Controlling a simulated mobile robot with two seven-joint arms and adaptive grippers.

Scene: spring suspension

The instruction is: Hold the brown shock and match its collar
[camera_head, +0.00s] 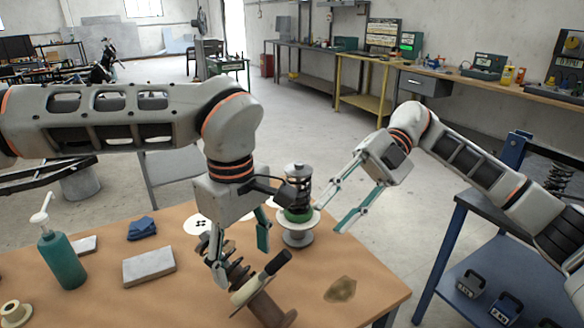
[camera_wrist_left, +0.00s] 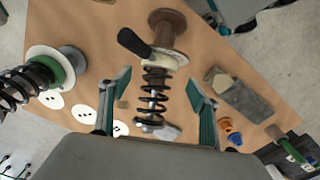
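The brown shock has a brown spool-like end (camera_head: 270,310), a pale collar with a black handle (camera_head: 275,263) and a dark coil spring. It is tilted or lying near the table's front edge; I cannot tell which. It also shows in the left wrist view, with its spring (camera_wrist_left: 154,92) between my left fingers. My left gripper (camera_head: 240,254) is open around the spring, with gaps on both sides. A second shock, with a green collar (camera_head: 297,214), stands upright on a pale base behind it. My right gripper (camera_head: 331,216) is open to the right of that shock, apparently apart from it.
The wooden table (camera_head: 370,275) also holds a green pump bottle (camera_head: 62,260), a grey block (camera_head: 148,265), a blue cloth (camera_head: 142,228), white discs with dark dots (camera_head: 197,224) and a flat brownish piece (camera_head: 340,289). A blue cart (camera_head: 500,262) with weights stands at right. The table's front right is mostly clear.

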